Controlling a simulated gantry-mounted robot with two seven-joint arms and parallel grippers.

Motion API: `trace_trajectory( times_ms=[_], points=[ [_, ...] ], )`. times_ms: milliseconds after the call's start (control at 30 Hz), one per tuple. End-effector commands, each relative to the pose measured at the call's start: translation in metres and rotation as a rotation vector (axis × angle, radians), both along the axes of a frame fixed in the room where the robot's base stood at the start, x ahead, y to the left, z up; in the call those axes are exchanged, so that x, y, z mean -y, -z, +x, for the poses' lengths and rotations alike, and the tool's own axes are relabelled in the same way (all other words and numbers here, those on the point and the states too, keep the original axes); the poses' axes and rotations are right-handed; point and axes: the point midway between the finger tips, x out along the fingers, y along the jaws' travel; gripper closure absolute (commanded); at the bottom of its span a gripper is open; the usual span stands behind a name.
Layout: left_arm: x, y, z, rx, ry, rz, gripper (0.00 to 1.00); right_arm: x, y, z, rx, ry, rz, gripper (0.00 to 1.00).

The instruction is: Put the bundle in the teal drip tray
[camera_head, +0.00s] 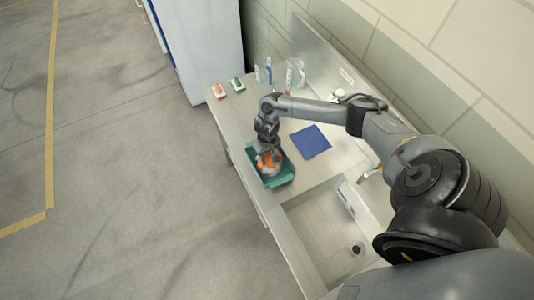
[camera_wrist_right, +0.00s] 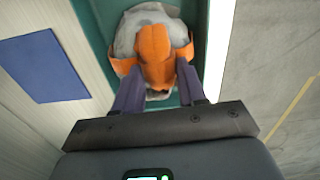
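The bundle (camera_wrist_right: 153,45) is a pale grey, rounded bag with orange bands. It is inside the teal drip tray (camera_head: 286,180), on the worktop just beyond the sink. In the right wrist view the tray's teal floor and wall (camera_wrist_right: 98,28) show around the bundle. My right gripper (camera_head: 268,151) reaches down over the tray. In the wrist view its two fingers (camera_wrist_right: 160,78) stand on either side of the raised orange band, which fills the gap between them. The bundle's underside is hidden, so I cannot tell whether it touches the tray floor. My left gripper is out of view.
A blue mat (camera_head: 310,141) lies right of the tray. The sink (camera_head: 325,230) is nearer me, with a white box (camera_head: 351,199) at its edge. Orange (camera_head: 219,91) and green (camera_head: 238,84) items and clear bottles (camera_head: 293,76) stand at the far end.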

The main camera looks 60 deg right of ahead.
Motion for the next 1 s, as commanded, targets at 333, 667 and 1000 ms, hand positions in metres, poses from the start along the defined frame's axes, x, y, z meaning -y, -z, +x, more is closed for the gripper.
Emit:
trace_trajectory(
  times_ms=[333,667,1000],
  points=[
    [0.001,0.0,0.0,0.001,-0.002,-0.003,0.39,0.0,0.0,0.0,0.0,0.0,0.0,0.42],
    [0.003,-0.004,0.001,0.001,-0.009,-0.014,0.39,0.001,-0.027,0.001,0.002,-0.001,0.0,0.42],
    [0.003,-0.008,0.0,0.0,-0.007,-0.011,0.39,0.0,-0.088,0.001,0.003,-0.002,-0.002,0.42]
  ],
)
